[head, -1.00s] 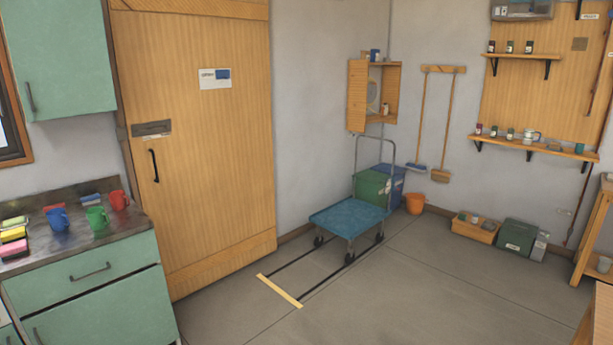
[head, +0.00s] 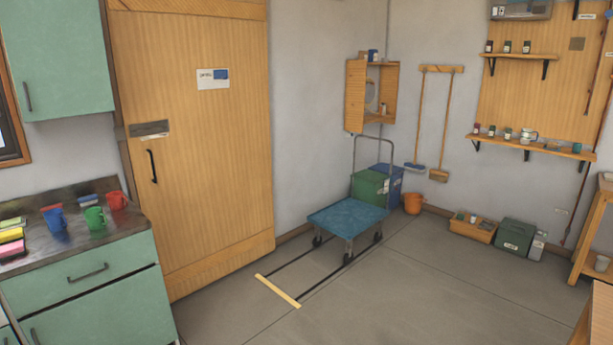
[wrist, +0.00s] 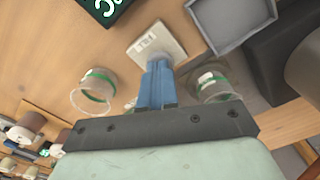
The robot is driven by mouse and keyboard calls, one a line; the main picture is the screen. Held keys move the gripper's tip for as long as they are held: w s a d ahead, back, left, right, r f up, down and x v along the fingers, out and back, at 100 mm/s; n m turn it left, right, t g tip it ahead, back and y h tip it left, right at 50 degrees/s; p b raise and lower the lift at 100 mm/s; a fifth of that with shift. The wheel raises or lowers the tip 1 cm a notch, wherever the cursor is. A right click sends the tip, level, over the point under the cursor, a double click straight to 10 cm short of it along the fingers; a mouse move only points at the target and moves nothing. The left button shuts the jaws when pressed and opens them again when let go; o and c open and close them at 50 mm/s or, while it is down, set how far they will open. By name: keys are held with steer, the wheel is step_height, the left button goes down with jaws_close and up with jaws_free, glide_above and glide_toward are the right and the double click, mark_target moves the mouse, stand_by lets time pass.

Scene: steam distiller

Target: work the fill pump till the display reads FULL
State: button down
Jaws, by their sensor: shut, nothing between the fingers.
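My gripper (wrist: 158,70) shows in the wrist view, its blue fingers shut together with nothing between them. The fingertips are at or just above a pale square block (wrist: 168,40) with a greyish round part; I cannot tell whether they touch it or whether it is the fill pump. A dark display (wrist: 104,8) with bright green characters is cut off by the top edge, so its reading cannot be made out. The head view shows neither my gripper nor the display.
Clear vessels with green bands stand left (wrist: 97,88) and right (wrist: 212,88) of my fingers. A grey tray (wrist: 232,38) lies at the upper right, near a dark rounded body (wrist: 280,58). In the head view, a blue cart (head: 347,218) stands on open floor.

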steer(key=shift+r, duration=1.9)
stand_by(0.7)
